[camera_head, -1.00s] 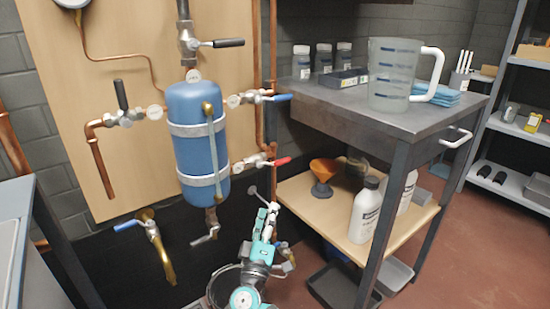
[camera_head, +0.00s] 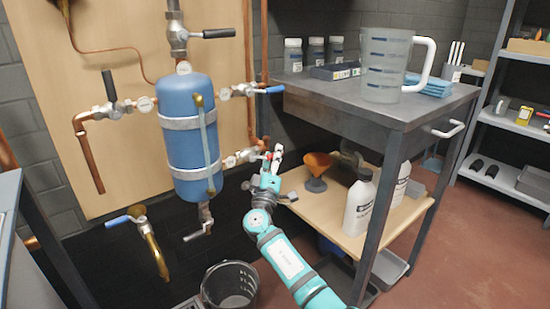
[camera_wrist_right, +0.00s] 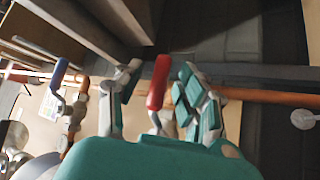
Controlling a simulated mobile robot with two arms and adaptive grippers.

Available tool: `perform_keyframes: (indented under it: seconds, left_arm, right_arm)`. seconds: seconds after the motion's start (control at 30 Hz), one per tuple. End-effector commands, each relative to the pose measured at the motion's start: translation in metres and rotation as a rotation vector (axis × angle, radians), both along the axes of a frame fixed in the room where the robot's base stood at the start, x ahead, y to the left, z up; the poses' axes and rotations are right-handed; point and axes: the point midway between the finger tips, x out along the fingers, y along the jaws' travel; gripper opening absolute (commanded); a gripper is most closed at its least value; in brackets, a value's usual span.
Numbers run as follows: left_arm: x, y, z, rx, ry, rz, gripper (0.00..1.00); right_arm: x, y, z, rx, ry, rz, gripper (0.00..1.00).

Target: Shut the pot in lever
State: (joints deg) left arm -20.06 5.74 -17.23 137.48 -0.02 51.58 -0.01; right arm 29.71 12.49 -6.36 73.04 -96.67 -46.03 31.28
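A blue tank (camera_head: 190,138) on a wooden wall panel has several lever valves with round tags, too small to read. A red lever (camera_wrist_right: 158,82) belongs to the valve (camera_head: 240,157) low on the tank's right. My right gripper (camera_head: 273,158) is at this valve and mostly covers the red lever in the head view. In the right wrist view, my right gripper (camera_wrist_right: 158,100) is open, with the red lever standing between its fingers. I cannot tell whether either finger touches it. My left gripper is not in view.
A blue lever (camera_head: 270,90) is on the valve above. A grey workbench (camera_head: 385,108) with a jug (camera_head: 385,72) stands close on the right. Its lower shelf holds an orange funnel (camera_head: 317,163) and white bottles (camera_head: 360,200). A black bucket (camera_head: 230,287) stands below the tank.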

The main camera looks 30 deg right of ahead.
Motion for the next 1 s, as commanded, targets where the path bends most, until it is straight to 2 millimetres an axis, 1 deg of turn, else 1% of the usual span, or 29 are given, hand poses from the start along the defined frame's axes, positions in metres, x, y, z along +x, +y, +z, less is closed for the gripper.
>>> perform_keyframes:
  seconds: [0.1, 0.33, 0.37, 0.6, 0.67, 1.0]
  left_arm:
    - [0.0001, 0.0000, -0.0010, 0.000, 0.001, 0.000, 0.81]
    - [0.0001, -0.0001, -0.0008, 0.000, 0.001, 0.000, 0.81]
    - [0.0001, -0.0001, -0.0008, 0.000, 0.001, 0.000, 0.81]
    - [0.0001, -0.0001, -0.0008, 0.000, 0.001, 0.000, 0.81]
    - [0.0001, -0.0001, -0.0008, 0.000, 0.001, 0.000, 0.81]
    - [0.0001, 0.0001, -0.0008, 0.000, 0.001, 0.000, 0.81]
  right_arm:
    - [0.0031, -0.0036, 0.0014, 0.001, 0.001, 0.000, 0.39]
    - [0.0035, -0.0039, 0.0020, 0.001, 0.000, -0.001, 0.39]
    - [0.0034, -0.0039, 0.0020, 0.001, 0.000, -0.001, 0.38]
    - [0.0032, -0.0036, 0.0019, 0.001, 0.000, -0.001, 0.06]
    - [0.0032, -0.0034, 0.0019, 0.001, 0.000, -0.001, 0.00]
    - [0.0031, -0.0033, 0.0018, 0.000, 0.001, -0.001, 0.00]
